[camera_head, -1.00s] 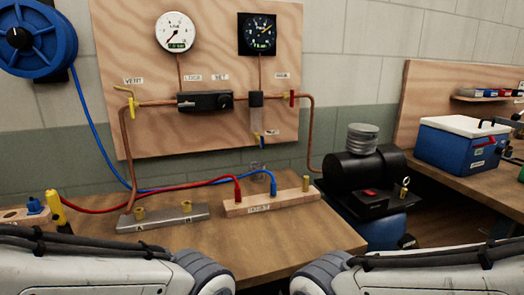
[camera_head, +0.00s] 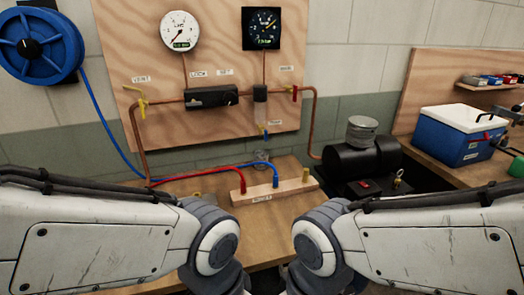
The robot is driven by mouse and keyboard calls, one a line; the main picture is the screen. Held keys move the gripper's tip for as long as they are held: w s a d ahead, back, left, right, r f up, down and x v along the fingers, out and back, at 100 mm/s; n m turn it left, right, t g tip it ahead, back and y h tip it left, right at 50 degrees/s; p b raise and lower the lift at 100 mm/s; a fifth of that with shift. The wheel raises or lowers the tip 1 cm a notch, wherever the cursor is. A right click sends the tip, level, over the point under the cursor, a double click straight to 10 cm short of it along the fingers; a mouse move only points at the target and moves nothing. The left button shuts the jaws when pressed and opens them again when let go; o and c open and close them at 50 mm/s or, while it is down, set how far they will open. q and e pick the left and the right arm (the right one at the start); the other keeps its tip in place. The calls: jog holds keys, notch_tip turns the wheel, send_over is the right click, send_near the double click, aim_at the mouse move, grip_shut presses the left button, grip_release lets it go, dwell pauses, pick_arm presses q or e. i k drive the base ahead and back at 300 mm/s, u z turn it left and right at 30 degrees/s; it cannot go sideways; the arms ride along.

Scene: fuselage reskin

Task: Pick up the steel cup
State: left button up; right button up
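I cannot make out a steel cup with certainty. A small greyish, shiny item (camera_head: 261,157) stands at the back of the bench against the wall, below the board; it is too small to identify. A ribbed silver cylinder (camera_head: 361,131) sits on top of the black compressor (camera_head: 362,160) and looks like part of it. My two arms fill the lower left and lower right of the head view, with their joints close together at the bottom middle. Both grippers are out of view below the frame. My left arm hides most of the bench's left part.
A wooden block (camera_head: 292,188) with red and blue hose ends lies on the bench (camera_head: 268,232). A plywood board (camera_head: 212,60) carries gauges, copper pipes and valves. A blue hose reel (camera_head: 38,45) hangs at left. A blue-and-white cooler (camera_head: 455,137) stands on the right bench.

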aim_at(260, 155)
jog(key=z, duration=1.9)
jog(key=i, duration=1.25)
jog(key=u, duration=3)
jog(key=i, duration=0.5)
jog(key=z, duration=0.1)
